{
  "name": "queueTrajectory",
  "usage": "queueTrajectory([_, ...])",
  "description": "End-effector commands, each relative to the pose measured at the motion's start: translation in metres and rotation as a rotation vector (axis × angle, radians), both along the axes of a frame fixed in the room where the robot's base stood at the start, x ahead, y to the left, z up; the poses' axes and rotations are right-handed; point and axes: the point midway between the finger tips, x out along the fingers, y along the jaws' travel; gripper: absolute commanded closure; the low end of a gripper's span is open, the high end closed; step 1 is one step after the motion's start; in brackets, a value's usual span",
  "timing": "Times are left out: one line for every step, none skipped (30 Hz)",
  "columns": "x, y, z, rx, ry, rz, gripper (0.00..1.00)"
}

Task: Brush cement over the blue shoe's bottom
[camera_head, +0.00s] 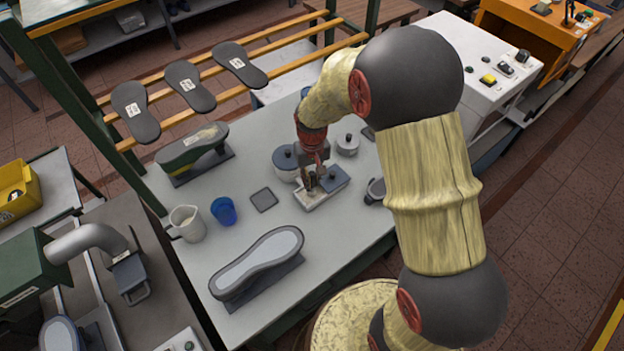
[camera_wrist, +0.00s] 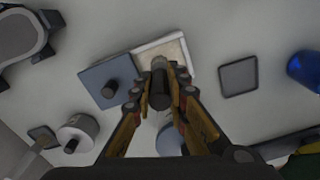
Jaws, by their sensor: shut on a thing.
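My gripper (camera_wrist: 161,98) is shut on the dark upright handle of a brush (camera_wrist: 160,75). The brush stands over the pale cement tray (camera_wrist: 178,46), which also shows in the head view (camera_head: 312,201); its tip is hidden. A blue-grey lid with a dark knob (camera_wrist: 96,72) covers the tray's other side. A shoe with a pale blue-grey bottom (camera_head: 258,262) lies bottom up on a dark stand at the front left of the table. Its sides look grey, so the blue is hard to tell. A green-sided shoe (camera_head: 190,152) stands farther back.
A blue cup (camera_head: 224,211), a white jug (camera_head: 187,223) and a dark square mat (camera_head: 264,200) stand left of the tray. A lidded pot (camera_head: 285,162) and a smaller white one (camera_head: 347,144) stand behind it. Soles lie on a rack (camera_head: 230,92). The table between mat and front shoe is clear.

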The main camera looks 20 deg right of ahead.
Motion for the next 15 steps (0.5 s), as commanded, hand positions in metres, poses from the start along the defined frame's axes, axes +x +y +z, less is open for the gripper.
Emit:
queueTrajectory([-0.001, 0.0, -0.002, 0.0, 0.002, 0.0, 1.0])
queueTrajectory([-0.001, 0.0, -0.002, 0.0, 0.002, 0.0, 1.0])
queueTrajectory([-0.001, 0.0, -0.002, 0.0, 0.003, 0.0, 1.0])
queueTrajectory([-0.001, 0.0, -0.002, 0.0, 0.003, 0.0, 1.0])
queueTrajectory([-0.001, 0.0, -0.002, 0.0, 0.003, 0.0, 1.0])
queueTrajectory([-0.001, 0.0, -0.002, 0.0, 0.003, 0.0, 1.0])
queueTrajectory([-0.001, 0.0, -0.001, 0.0, 0.003, 0.0, 1.0])
queueTrajectory([-0.001, 0.0, -0.001, 0.0, 0.003, 0.0, 1.0])
queueTrajectory([-0.001, 0.0, 0.001, 0.0, 0.003, 0.0, 1.0])
queueTrajectory([-0.001, 0.0, 0.002, 0.0, 0.003, 0.0, 1.0])
queueTrajectory([-0.001, 0.0, 0.004, 0.0, 0.003, 0.0, 1.0])
queueTrajectory([-0.001, 0.0, 0.007, 0.0, 0.002, 0.0, 1.0])
queueTrajectory([-0.001, 0.0, 0.01, 0.0, 0.002, 0.0, 1.0])
queueTrajectory([-0.001, 0.0, 0.012, 0.0, 0.001, 0.0, 1.0])
queueTrajectory([-0.001, 0.0, 0.015, 0.0, 0.001, 0.0, 1.0])
